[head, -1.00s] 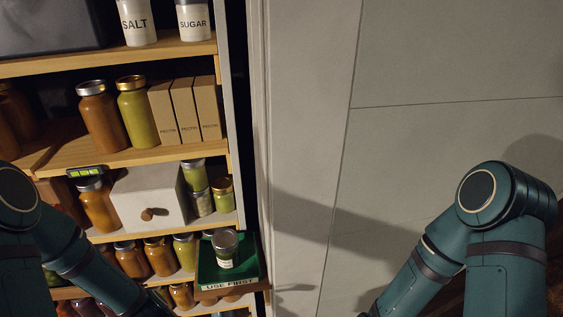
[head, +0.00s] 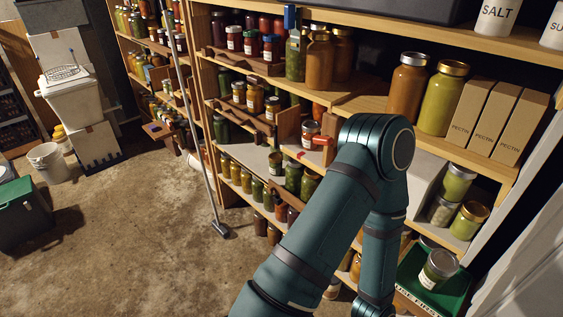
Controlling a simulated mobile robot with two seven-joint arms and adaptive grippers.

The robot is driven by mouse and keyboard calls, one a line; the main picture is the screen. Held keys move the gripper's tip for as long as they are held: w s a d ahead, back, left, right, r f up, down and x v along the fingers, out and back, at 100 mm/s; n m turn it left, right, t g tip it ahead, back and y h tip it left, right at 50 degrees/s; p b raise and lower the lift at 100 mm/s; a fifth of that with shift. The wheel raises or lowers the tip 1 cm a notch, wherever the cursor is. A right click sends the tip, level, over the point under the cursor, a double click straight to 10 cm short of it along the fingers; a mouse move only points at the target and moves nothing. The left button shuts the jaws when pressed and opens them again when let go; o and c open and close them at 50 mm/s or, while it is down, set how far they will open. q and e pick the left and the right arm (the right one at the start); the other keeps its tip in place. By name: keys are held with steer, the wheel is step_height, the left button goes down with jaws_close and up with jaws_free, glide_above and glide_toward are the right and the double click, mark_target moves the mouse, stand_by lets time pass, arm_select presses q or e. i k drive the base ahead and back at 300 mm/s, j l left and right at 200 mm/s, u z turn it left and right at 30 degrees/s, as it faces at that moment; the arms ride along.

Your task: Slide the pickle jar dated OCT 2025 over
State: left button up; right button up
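Several pickle-type jars with green contents show in the head view, but no date on any label is legible, so I cannot tell which is dated OCT 2025. A jar with a pale label (head: 437,270) stands in a green tray (head: 462,284) marked USE FIRST at the lower right. Green jars (head: 292,178) stand on a middle shelf left of my arm. A tall green jar (head: 296,56) stands higher up. My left arm rises from the bottom and bends down in front of the shelves, hiding part of them. Neither gripper is in view.
A broom or mop (head: 205,150) leans on the shelving. The concrete floor (head: 130,240) between is clear. Pectin boxes (head: 495,118) stand at upper right.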

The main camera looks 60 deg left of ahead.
mark_target(276, 158)
steer(key=j+u, duration=0.6)
steer(key=j, duration=0.15)
steer(key=l+u, duration=0.1)
steer(key=u, duration=0.5)
steer(key=k+l+u, duration=0.1)
steer(key=l+u, duration=0.3)
steer(key=k+l+u, duration=0.15)
steer(key=u, duration=0.25)
steer(key=i+j+u, duration=0.1)
steer(key=i+j, duration=1.4)
steer(key=i+l, duration=0.2)
steer(key=i, duration=0.35)
steer(key=l, duration=0.25)
